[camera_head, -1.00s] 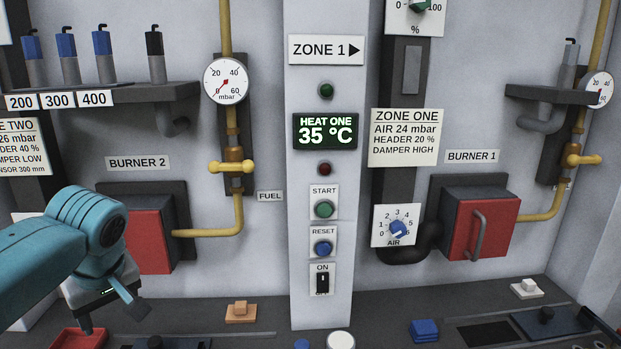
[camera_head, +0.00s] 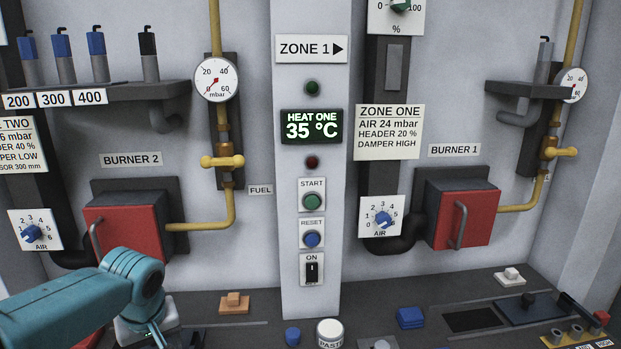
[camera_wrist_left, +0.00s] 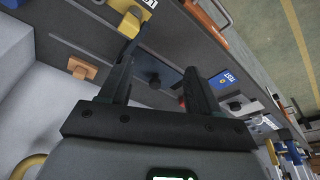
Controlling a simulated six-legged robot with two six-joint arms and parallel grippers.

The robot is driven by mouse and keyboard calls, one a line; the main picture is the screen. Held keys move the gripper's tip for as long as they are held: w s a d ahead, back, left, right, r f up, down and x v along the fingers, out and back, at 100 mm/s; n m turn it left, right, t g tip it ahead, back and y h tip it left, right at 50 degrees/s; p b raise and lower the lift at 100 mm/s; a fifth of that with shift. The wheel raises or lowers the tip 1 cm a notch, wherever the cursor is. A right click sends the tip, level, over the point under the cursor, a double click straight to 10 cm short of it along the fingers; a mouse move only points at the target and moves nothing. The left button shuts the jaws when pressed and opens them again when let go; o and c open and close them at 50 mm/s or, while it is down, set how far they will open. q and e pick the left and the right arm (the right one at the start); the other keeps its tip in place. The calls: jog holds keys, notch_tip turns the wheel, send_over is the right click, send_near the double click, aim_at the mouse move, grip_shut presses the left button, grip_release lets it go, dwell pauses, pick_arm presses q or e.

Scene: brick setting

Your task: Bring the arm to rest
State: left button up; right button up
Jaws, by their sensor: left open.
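My left arm is teal and comes in from the left in the head view, low in front of the Burner 2 panel. Its wrist hides the gripper's fingers there. In the left wrist view my left gripper (camera_wrist_left: 155,72) shows two dark fingers spread apart. Nothing is held between them. They point over the dark bench top (camera_wrist_left: 160,98), and I cannot tell how far above it they are. My right gripper is in neither view.
The red Burner 2 box (camera_head: 125,225) is just behind my left arm. An orange block (camera_head: 234,303), a blue knob (camera_head: 292,336), a white jar (camera_head: 330,334) and a blue block (camera_head: 410,318) stand on the bench. The central column (camera_head: 322,270) rises behind them.

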pick_arm(q)
jog(key=s+d+f+m+g+h, duration=0.1)
jog(key=s+d+f, duration=0.25)
jog(key=f, duration=0.45)
jog(key=s+d+f+m+h, duration=0.2)
jog(key=d+f, duration=0.2)
jog(key=f, duration=0.4)
jog(key=s+d+f+m+g+h, duration=0.15)
jog(key=d+f, duration=0.25)
jog(key=f, duration=0.5)
jog(key=s+d+f+h, duration=0.1)
jog(key=s+d+f, duration=0.1)
jog(key=s+f, duration=0.5)
jog(key=s+d+f, duration=0.3)
jog(key=s, duration=0.7)
notch_tip(320, 180, down, 6)
jog(key=b, duration=0.6)
jog(key=shift+a, duration=0.2)
jog(key=shift+f, duration=0.1)
